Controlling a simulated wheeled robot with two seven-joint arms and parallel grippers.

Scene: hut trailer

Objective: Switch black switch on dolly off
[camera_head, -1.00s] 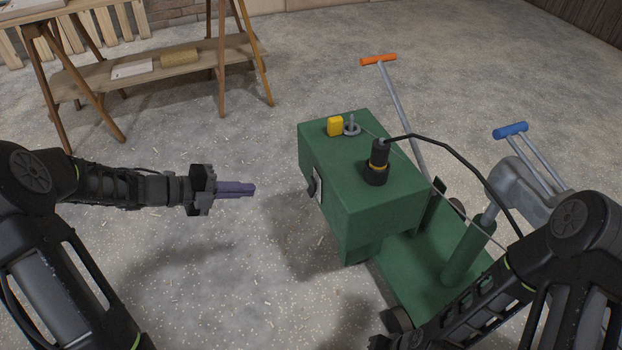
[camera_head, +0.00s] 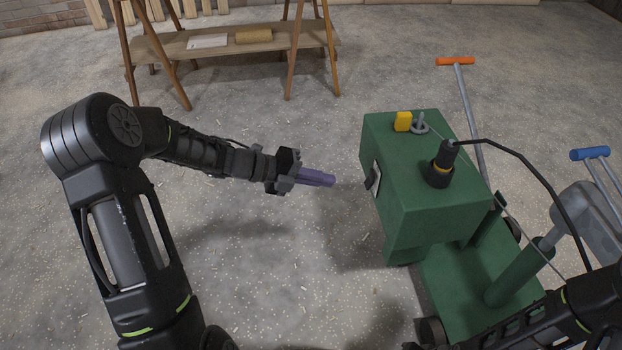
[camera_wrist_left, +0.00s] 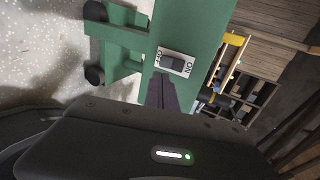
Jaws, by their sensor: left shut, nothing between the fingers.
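The green dolly (camera_head: 415,205) stands on the floor to the right of my left gripper. On the left face of its box is a white plate with a dark switch (camera_head: 374,178), seen edge-on in the head view. In the left wrist view the black switch (camera_wrist_left: 173,64) sits mid-plate between the ON label at right and a partly readable label at left. My left gripper (camera_head: 331,179) is shut and empty, its purple fingers pointing at the switch with a gap between. The fingers (camera_wrist_left: 162,92) also show just below the plate in the wrist view. My right gripper is out of view.
A yellow block (camera_head: 403,121) and a black post with a cable (camera_head: 442,165) are on the box top. Orange (camera_head: 455,60) and blue (camera_head: 589,154) handles rise at right. A wooden trestle shelf (camera_head: 225,45) stands behind. Floor around my left gripper is clear.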

